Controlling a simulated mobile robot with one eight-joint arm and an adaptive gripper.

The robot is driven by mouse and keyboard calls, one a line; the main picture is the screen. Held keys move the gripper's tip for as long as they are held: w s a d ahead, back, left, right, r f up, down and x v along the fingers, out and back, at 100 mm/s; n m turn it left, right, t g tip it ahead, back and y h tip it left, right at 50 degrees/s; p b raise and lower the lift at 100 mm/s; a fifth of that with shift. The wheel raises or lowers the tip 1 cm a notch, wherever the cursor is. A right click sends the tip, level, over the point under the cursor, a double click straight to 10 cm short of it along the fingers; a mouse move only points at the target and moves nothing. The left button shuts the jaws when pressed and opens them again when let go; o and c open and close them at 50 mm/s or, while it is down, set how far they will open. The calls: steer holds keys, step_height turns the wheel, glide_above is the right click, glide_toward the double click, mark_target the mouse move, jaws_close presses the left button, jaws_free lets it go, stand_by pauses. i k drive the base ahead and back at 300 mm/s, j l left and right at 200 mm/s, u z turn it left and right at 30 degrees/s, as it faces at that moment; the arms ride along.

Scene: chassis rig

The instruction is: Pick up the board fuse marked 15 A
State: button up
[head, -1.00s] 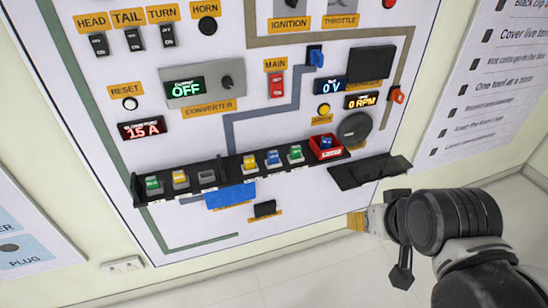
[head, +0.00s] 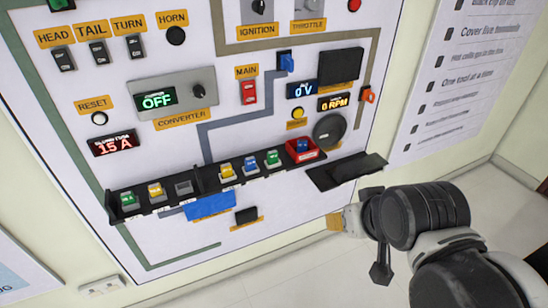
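Several small fuses sit along a black rail low on the panel. On the left are a green fuse (head: 128,201), a yellow fuse (head: 155,190) and a grey piece (head: 183,187). Further right are a yellow fuse (head: 227,171), a blue fuse (head: 250,164) and a green fuse (head: 272,158). Another blue piece (head: 302,146) is in a red holder (head: 310,156). The markings are too small to read, so I cannot tell which is 15 A. My gripper (head: 373,235) is at the right, apart from the rail; its fingers are unclear.
A red display (head: 113,143) reads 15 A. A dark flat tray (head: 347,170) juts out right of the rail, near my arm. A blue piece (head: 210,204) and a black block (head: 246,215) are below the rail. Floor shows at lower right.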

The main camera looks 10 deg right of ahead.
mark_target(250, 162)
steer(key=j+z, duration=1.05)
steer(key=l, duration=0.1)
